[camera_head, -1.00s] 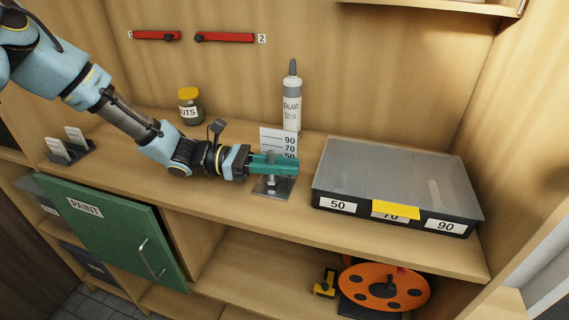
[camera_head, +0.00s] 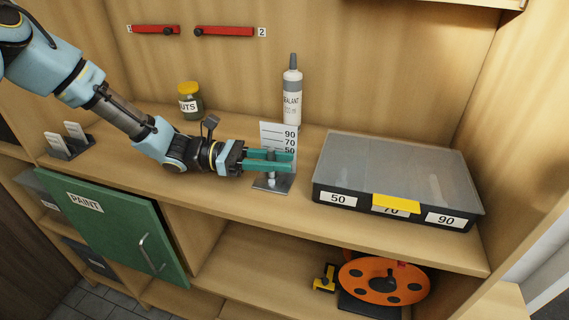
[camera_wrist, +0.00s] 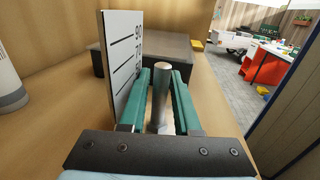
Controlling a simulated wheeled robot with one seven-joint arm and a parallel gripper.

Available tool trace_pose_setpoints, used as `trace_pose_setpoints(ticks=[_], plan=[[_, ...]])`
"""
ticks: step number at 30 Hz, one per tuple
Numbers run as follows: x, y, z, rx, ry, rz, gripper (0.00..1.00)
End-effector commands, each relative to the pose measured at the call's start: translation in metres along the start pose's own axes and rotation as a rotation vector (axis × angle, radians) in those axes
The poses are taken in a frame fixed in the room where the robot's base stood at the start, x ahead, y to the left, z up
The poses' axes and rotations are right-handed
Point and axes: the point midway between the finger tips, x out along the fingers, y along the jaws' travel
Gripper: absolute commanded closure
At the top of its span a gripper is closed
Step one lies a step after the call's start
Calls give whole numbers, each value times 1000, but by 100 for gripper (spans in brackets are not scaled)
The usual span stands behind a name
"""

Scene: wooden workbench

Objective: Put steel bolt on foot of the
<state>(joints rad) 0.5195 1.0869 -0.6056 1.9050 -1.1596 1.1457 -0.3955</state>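The steel bolt (camera_head: 271,175) stands upright on the metal foot (camera_head: 284,184) of the white gauge plate (camera_head: 270,134), which is marked 90, 70 and 50. My gripper (camera_head: 292,161) has its two teal fingers on either side of the bolt, with a gap between them. In the wrist view the bolt (camera_wrist: 162,85) stands between the fingers (camera_wrist: 164,72), with the gauge plate (camera_wrist: 122,65) close on the left. The fingers appear parted from the bolt. They hide part of it in the head view.
A lidded case (camera_head: 396,165) labelled 50, 70 and 90 stands close to the right. A sealant tube (camera_head: 291,98) and a nuts jar (camera_head: 190,104) stand behind. A small card holder (camera_head: 66,147) is at the left. The bench's front edge is near.

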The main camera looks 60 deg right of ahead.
Motion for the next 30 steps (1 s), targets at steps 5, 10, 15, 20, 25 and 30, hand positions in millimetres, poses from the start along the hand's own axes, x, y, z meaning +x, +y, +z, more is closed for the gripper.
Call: trace_pose_setpoints(ticks=[5,10,15,20,25,30], plan=[[-39,1,-6,3,4,5,69],[-73,1,-5,3,3,4,69],[-96,0,-3,2,2,2,69],[-106,0,-1,0,2,0,69],[-107,0,-1,0,2,0,69],[-107,0,-1,0,2,0,69]])
